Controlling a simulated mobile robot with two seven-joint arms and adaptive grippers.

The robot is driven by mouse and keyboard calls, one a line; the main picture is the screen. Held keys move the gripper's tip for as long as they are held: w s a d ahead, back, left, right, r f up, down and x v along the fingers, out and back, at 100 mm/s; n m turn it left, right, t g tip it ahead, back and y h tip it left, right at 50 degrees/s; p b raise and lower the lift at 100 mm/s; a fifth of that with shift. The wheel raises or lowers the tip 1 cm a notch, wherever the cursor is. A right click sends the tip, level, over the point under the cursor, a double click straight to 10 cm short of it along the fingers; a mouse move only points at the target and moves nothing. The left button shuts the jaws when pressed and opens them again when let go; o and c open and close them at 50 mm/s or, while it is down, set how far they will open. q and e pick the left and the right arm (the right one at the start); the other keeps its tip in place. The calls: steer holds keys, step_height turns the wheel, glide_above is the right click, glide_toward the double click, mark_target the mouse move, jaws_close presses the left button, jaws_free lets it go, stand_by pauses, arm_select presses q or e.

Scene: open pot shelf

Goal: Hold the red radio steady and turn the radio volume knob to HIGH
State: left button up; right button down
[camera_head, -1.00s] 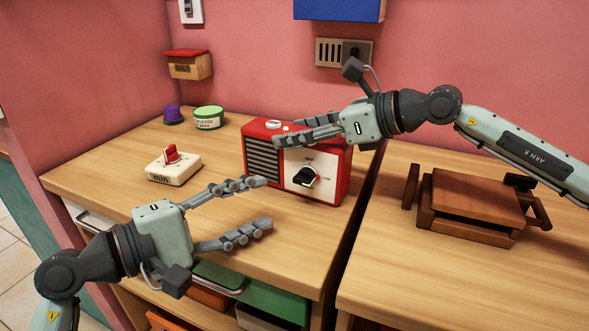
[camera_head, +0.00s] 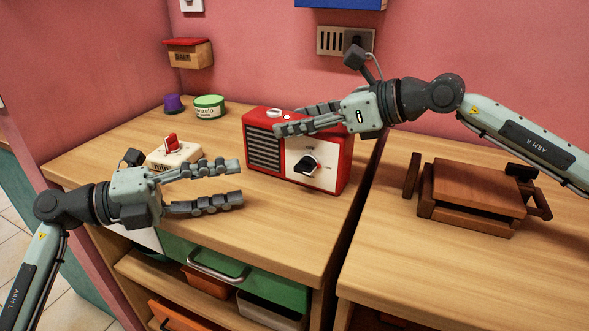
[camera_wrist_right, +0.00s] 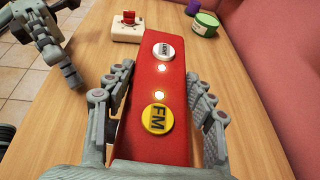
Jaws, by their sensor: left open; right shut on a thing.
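The red radio (camera_head: 258,124) stands upright on the wooden counter, with a dark grille on its left and a white panel on its right. Its black volume knob (camera_head: 304,164) sits on that panel; the lettering is too small to read surely. My right gripper (camera_head: 290,119) is shut on the radio across its top; in the right wrist view its fingers lie along both sides of the radio (camera_wrist_right: 158,90). My left gripper (camera_head: 241,182) is open and empty, to the left of the radio and apart from it, fingers pointing toward the knob side.
A white timer (camera_head: 185,153) with a red knob is behind my left gripper. A green tin (camera_head: 209,106) and a purple-lidded jar (camera_head: 172,103) stand farther back. A brown wooden press (camera_head: 470,195) is on the right counter (camera_head: 400,270). An open green drawer (camera_head: 290,292) is below.

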mark_target(296, 170)
arm_select(q)
steer(key=shift+a+r+n, duration=0.1)
steer(key=shift+a+n, duration=0.05)
steer(key=shift+n, duration=0.65)
steer(key=shift+w+d, duration=0.15)
steer(key=shift+d, duration=0.15)
steer(key=x, duration=1.1)
steer(key=shift+d, duration=0.15)
jaws_close()
